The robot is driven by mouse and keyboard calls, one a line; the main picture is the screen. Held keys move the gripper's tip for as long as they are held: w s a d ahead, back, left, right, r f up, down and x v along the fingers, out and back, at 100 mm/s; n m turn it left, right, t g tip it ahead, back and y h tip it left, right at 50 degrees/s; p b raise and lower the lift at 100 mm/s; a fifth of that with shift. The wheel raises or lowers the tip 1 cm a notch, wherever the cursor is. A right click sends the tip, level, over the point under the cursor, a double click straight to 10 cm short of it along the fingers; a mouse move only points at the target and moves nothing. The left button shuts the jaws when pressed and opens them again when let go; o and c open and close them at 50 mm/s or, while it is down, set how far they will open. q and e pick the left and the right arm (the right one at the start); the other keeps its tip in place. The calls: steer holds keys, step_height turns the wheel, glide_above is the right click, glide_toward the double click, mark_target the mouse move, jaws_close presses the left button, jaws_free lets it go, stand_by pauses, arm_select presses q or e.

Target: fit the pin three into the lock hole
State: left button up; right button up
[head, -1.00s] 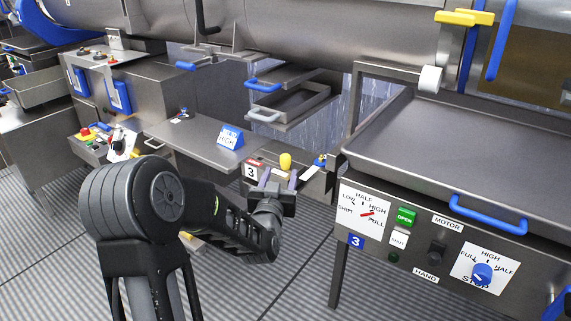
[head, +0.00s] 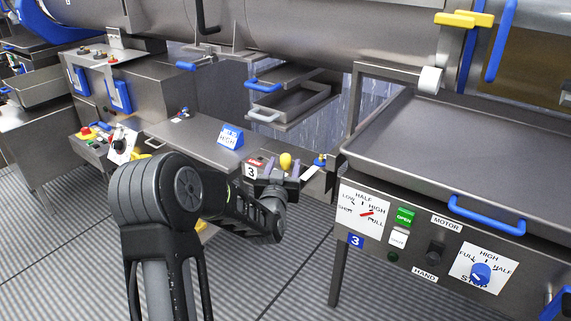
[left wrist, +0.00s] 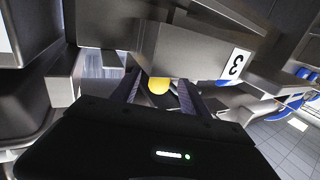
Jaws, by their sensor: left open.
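A yellow knob (head: 285,160), which looks like the head of pin three, stands by the small box marked 3 (head: 250,171). In the left wrist view the yellow knob (left wrist: 158,87) shows between the two fingers, and the 3 label (left wrist: 235,65) is to its right. My left gripper (head: 282,172) is open, with its fingertips close to the knob, one on either side in the picture. I cannot tell whether they touch it. The pin's shaft is hidden and I cannot make out the lock hole. My right gripper is not in view.
A steel shelf with a blue sign (head: 230,138) lies to the left of the knob. A large steel tray (head: 470,150) with a control panel stands at the right. A small tray with a handle (head: 290,103) is behind. Open striped floor (head: 60,240) is at front left.

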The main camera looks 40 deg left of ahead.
arm_select(q)
steer(key=shift+c, duration=0.3)
jaws_close()
stand_by(0.3)
